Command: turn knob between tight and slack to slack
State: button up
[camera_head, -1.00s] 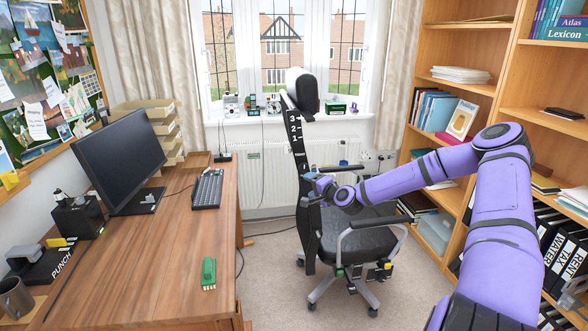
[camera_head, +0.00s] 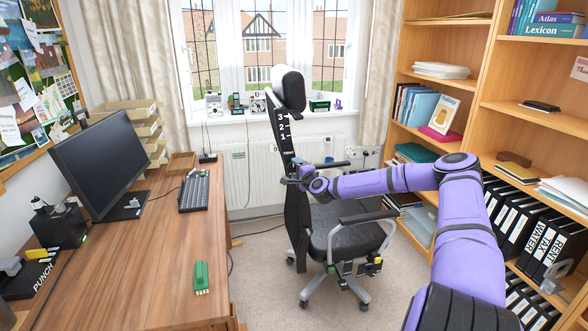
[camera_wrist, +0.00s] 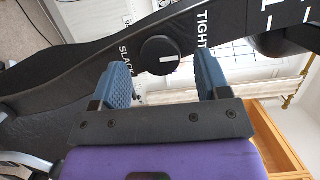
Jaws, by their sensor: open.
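The round black knob (camera_wrist: 160,55) is on the dark side panel of the chair's back, with a short white mark on its face. In the wrist view, the word SLACK (camera_wrist: 125,57) stands to its left and TIGHT (camera_wrist: 203,32) to its upper right. My gripper (camera_wrist: 164,66) is open. Its blue fingers are on either side of the knob, apart from it, with a visible gap each side. In the head view, my gripper (camera_head: 293,181) is at the edge of the office chair's tall back (camera_head: 297,215). I cannot make out the knob there.
The chair's armrest (camera_head: 366,216) and seat (camera_head: 345,230) are just below my arm. A desk (camera_head: 150,255) with monitor and keyboard (camera_head: 194,192) is at left. Bookshelves (camera_head: 470,100) stand at right, close to my arm. Carpet is clear between desk and chair.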

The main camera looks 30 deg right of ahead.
jog(key=shift+w, duration=1.2)
jog(key=c, duration=0.9)
